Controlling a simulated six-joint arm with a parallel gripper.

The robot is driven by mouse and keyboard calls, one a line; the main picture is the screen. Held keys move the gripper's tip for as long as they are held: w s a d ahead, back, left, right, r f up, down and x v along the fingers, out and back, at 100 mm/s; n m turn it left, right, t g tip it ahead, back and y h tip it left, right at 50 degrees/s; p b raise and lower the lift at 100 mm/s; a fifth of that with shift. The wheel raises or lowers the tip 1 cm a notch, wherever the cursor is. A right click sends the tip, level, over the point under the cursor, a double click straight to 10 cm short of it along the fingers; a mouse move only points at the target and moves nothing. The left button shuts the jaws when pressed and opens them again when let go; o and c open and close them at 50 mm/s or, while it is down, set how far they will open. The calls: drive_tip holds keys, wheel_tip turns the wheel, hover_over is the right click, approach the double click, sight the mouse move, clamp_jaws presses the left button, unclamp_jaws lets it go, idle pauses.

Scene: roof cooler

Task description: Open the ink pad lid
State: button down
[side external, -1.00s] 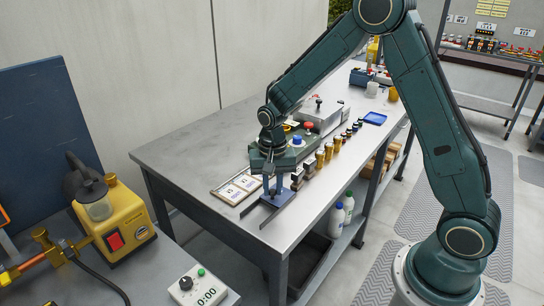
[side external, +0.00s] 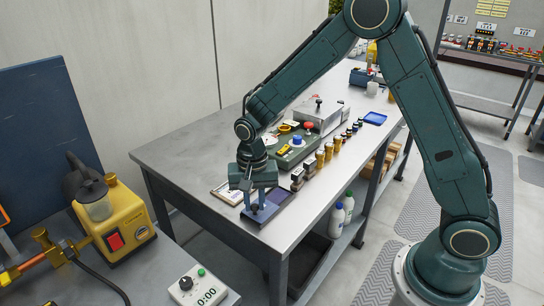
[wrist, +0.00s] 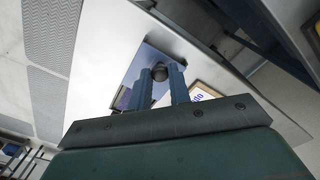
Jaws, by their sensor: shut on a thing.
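The ink pad (side external: 280,205) lies near the front end of the bench, with a dark purple-blue surface showing to the right of my gripper. My gripper (side external: 253,207) is low over its left part in the side view. In the wrist view my gripper (wrist: 160,78) is shut on a round dark knob (wrist: 160,72) on the smooth, shiny lid (wrist: 152,55). Part of the purple pad also shows there (wrist: 123,98), left of the fingers. Whether the lid is clear of the pad or still touches it I cannot tell.
Dark stamps (side external: 297,178) and a row of amber bottles (side external: 320,160) stand behind to the right. A green case (side external: 290,155) sits further back. The bench (side external: 185,160) is bare at its left.

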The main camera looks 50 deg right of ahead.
sight(255, 205)
drive_tip(key=c, duration=1.3)
unclamp_jaws()
drive_tip(key=shift+r, duration=0.15)
wheel_tip(255, 205, up, 14)
drive_tip(key=shift+f, duration=0.2)
drive_tip(key=shift+r, duration=0.1)
